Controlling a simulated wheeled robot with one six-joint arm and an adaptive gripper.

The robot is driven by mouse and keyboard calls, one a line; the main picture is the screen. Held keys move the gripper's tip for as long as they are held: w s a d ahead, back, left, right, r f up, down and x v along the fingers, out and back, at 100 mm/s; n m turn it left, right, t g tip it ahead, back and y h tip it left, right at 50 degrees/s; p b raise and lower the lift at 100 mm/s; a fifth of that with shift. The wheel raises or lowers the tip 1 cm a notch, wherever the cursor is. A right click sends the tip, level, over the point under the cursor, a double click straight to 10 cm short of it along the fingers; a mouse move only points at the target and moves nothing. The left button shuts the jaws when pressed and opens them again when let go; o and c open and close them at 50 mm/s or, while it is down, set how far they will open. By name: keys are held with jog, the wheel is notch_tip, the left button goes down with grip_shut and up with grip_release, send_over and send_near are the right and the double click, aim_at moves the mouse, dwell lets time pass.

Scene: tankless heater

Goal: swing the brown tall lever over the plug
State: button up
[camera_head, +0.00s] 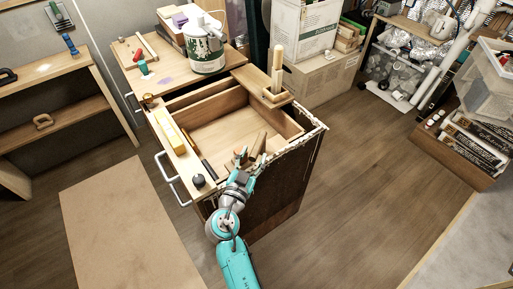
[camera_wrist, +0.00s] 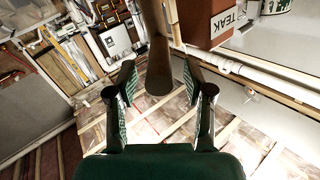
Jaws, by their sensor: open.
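In the wrist view a tall brown wooden rod (camera_wrist: 158,55) comes down from the top edge, its rounded end between the fingers of my gripper (camera_wrist: 158,95). The fingers are open, with a gap showing on both sides of the rod. In the head view my gripper (camera_head: 248,158) is at the near right of the open wooden cabinet, beside a short brown piece (camera_head: 259,142). I cannot tell whether that is the same rod. A pale upright stick (camera_head: 277,68) stands on a block at the back right. I cannot make out the plug for certain.
The cabinet (camera_head: 284,158) has an open top. A yellow block (camera_head: 170,131) and a black knob (camera_head: 198,181) lie on its left rim. A paint can (camera_head: 204,43) stands behind. A brown box marked TEAK (camera_wrist: 207,22) is close on the right.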

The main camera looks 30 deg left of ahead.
jog(key=v, duration=0.7)
jog(key=shift+s, duration=0.3)
jog(key=shift+w+d, duration=0.1)
jog(key=shift+d, duration=0.1)
jog(key=c, duration=0.5)
jog(key=d+m, duration=0.1)
jog(key=d+m+g+y, duration=0.1)
jog(key=d+m, duration=0.1)
jog(key=w+d+f+m, duration=0.1)
jog(key=d+m, duration=0.1)
jog(key=shift+w+g+y, duration=0.1)
jog(key=shift+g+y, duration=0.2)
jog(key=shift+y, duration=0.1)
grip_shut()
jog(key=d+r+m+y, duration=0.2)
jog(key=d+m, duration=0.2)
jog(key=m, duration=0.1)
jog(key=w+a, duration=0.7)
jog(key=a, duration=0.1)
jog(key=shift+f+m, duration=0.35)
jog(key=shift+m, duration=0.05)
